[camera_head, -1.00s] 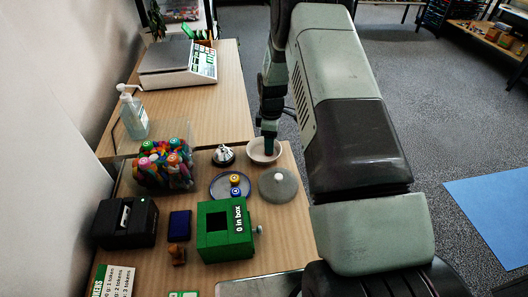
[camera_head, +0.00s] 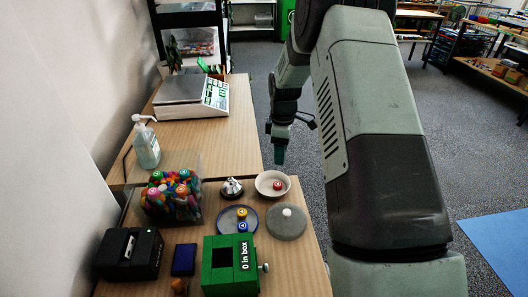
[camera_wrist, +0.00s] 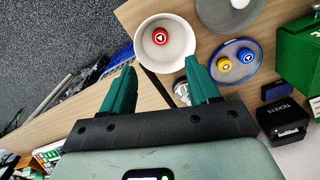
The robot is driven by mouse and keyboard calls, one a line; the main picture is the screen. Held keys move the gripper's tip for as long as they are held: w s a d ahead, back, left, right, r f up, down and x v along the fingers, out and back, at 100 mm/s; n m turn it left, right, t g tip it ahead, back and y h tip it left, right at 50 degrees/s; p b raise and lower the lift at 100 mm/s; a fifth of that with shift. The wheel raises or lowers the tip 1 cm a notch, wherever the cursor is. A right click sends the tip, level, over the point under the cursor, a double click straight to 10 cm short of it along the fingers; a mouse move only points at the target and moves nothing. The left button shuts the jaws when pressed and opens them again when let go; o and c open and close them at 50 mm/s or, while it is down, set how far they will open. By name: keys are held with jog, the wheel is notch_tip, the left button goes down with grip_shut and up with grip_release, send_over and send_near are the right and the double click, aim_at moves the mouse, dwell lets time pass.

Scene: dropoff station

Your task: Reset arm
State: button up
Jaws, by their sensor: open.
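My gripper (camera_head: 280,155) hangs above the table's right edge, behind and clear of the white bowl. In the wrist view my gripper (camera_wrist: 160,88) shows two green fingers spread apart with nothing between them. The white bowl (camera_head: 262,190) holds one red token (camera_head: 278,186); the bowl (camera_wrist: 182,34) and the red token (camera_wrist: 160,37) also show in the wrist view, just beyond the fingertips. My arm runs down the right side of the head view.
A blue-rimmed dish (camera_head: 222,222) holds a yellow and a blue token. A scale (camera_head: 190,96) and a sanitizer bottle (camera_head: 146,146) stand behind.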

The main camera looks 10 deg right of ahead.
jog(key=shift+r, duration=0.1)
jog(key=s+r+m+t, duration=0.15)
jog(key=s+r, duration=0.25)
jog(key=r, duration=0.4)
jog(key=s+a+r+m, duration=0.1)
jog(key=s+r+m, duration=0.1)
jog(key=s+r, duration=0.35)
jog(key=s+r+m+t, duration=0.1)
jog(key=s+r+m, duration=0.1)
jog(key=r, duration=0.7)
jog(key=s+r+m+t, duration=0.1)
jog(key=s+r+m, duration=0.2)
jog(key=s, duration=0.9)
jog(key=s+r+m+t, duration=0.2)
jog(key=s+r+m, duration=0.2)
jog(key=s, duration=0.8)
jog(key=shift+a+m, duration=0.25)
jog(key=shift+m, duration=0.5)
